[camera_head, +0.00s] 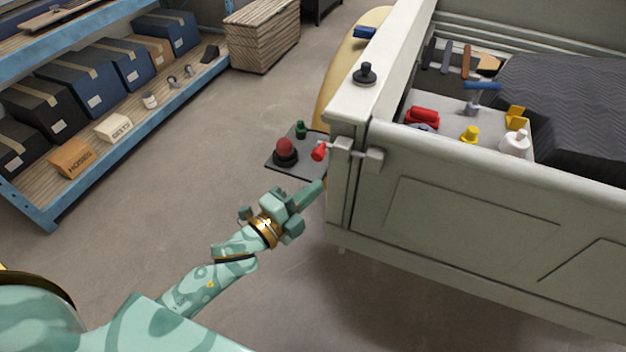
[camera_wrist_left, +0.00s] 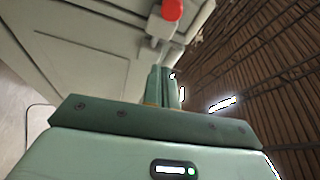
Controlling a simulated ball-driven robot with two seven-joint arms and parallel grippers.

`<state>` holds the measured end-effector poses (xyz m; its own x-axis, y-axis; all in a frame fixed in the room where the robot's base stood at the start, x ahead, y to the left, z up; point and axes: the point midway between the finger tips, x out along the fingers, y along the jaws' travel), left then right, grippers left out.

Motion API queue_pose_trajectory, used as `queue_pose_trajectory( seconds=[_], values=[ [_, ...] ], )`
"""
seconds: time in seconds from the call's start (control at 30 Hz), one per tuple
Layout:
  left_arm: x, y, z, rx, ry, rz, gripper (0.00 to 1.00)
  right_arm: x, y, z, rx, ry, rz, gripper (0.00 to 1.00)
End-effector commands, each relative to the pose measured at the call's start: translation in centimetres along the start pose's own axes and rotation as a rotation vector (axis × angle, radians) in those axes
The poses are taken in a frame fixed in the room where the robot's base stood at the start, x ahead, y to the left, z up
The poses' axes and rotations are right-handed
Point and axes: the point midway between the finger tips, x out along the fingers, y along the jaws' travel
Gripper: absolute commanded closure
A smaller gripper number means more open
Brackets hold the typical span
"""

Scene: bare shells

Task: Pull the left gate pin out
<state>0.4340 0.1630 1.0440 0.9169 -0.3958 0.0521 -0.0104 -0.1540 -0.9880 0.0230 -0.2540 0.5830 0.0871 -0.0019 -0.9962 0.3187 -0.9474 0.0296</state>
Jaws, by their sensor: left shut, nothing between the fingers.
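The left gate pin has a red grip (camera_head: 319,152) and sticks out at the left corner of the pale truck bed, beside a metal latch (camera_head: 358,151). Its red end also shows at the top of the left wrist view (camera_wrist_left: 172,9), above a grey bracket (camera_wrist_left: 160,28). The pin appears seated at the latch. My left gripper (camera_head: 320,186) is shut and empty, just below the red grip and apart from it. Its closed fingers also show in the left wrist view (camera_wrist_left: 163,76). My right gripper is out of view.
The tailgate (camera_head: 480,215) and bed side wall (camera_head: 390,50) stand close to my left gripper. A dark plate (camera_head: 308,168) with a red-topped knob (camera_head: 285,150) lies behind it. Blue-framed shelves with boxes (camera_head: 72,158) stand at left. The floor between is open.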

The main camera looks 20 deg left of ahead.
Motion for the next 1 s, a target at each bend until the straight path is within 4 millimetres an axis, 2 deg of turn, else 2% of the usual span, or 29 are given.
queue_pose_trajectory(
  seconds=[0.4,0.5,0.7,1.0],
  values=[
    [8.7,-0.1,0.0,0.0,0.0,-0.002,1.0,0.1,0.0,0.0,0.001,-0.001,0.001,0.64],
    [8.0,0.0,1.6,0.002,-0.001,0.003,1.0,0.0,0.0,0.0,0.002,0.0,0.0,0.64],
    [7.3,0.0,3.4,0.0,-0.001,0.001,1.0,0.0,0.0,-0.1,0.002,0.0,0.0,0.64],
    [7.1,0.0,3.8,-0.002,0.0,0.001,1.0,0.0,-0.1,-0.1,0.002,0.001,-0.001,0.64]
  ],
)
